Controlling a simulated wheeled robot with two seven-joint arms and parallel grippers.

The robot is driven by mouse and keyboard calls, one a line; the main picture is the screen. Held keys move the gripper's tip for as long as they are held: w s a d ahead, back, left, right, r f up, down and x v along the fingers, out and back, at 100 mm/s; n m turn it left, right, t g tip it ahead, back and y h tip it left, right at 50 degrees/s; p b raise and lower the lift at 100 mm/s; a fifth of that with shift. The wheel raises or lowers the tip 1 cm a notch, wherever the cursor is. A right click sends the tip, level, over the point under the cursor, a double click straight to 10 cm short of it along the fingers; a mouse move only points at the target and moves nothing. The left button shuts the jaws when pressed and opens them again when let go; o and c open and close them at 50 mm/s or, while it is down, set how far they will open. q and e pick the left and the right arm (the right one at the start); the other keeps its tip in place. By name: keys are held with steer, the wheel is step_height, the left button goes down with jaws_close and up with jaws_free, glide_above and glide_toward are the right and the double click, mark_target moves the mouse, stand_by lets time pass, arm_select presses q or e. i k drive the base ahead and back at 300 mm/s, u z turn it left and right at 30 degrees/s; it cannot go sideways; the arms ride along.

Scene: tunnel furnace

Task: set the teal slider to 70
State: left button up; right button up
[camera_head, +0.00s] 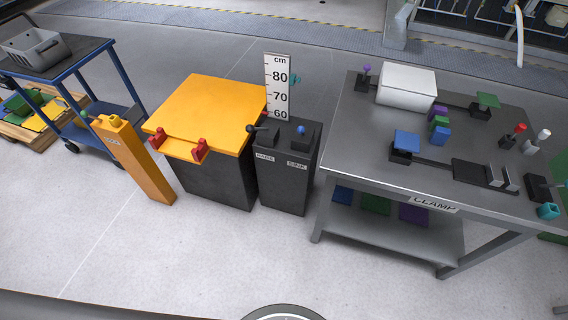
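A white upright scale board (278,88) marked "cm" with 80, 70 and 60 stands at the back of a dark pedestal (284,185). A small teal slider (295,80) sits at the board's right edge, about level with the 80 mark. On the pedestal top are a lever with a black knob (253,130) at the left and a blue knob (301,130) at the right. Labels below them seem to read "RAISE" and "SINK". Neither of my grippers is in view.
Left of the pedestal is a dark box with a yellow lid (207,105) and red handles. An orange post (135,160) stands further left. A grey table labelled "CLAMP" (345,140) is close on the right, with another teal part (548,211). Floor in front is clear.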

mark_target(292, 79)
steer(key=z, duration=1.6)
steer(key=i, duration=0.65)
steer(key=u, duration=2.5)
